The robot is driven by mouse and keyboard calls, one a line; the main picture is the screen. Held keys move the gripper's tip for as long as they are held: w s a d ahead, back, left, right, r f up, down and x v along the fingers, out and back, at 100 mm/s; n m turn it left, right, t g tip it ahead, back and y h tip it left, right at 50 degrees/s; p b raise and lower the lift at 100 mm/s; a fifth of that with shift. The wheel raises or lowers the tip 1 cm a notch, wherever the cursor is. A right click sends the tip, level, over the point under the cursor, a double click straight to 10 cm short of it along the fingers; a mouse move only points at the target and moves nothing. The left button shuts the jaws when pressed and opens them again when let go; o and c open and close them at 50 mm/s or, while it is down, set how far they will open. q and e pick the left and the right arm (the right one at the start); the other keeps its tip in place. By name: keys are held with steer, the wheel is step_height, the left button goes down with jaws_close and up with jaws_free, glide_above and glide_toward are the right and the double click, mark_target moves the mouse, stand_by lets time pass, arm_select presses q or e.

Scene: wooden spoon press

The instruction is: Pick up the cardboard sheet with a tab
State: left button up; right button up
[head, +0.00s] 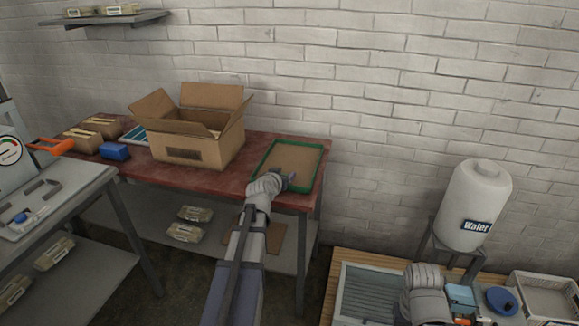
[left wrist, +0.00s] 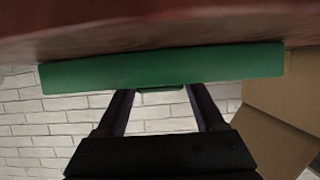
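A brown cardboard sheet (head: 291,158) lies in a green-rimmed tray (head: 312,181) at the right end of the red table. My left gripper (head: 287,181) is at the tray's near edge. In the left wrist view, the two fingers of my left gripper (left wrist: 162,91) are apart, with their tips close to the green tray edge (left wrist: 230,64). A small dark piece shows under that edge between the fingertips; I cannot tell if it is the sheet's tab. The right arm's wrist shows at the lower right of the head view; its gripper is hidden.
An open cardboard box (head: 195,152) stands left of the tray on the red table (head: 228,186). A blue block (head: 115,152) and small boxes lie further left. A white water tank (head: 474,205) stands at right. A brick wall rises behind.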

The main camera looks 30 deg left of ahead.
arm_select(q)
steer(key=c, duration=1)
step_height(320, 180, up, 10)
steer(key=p, duration=1)
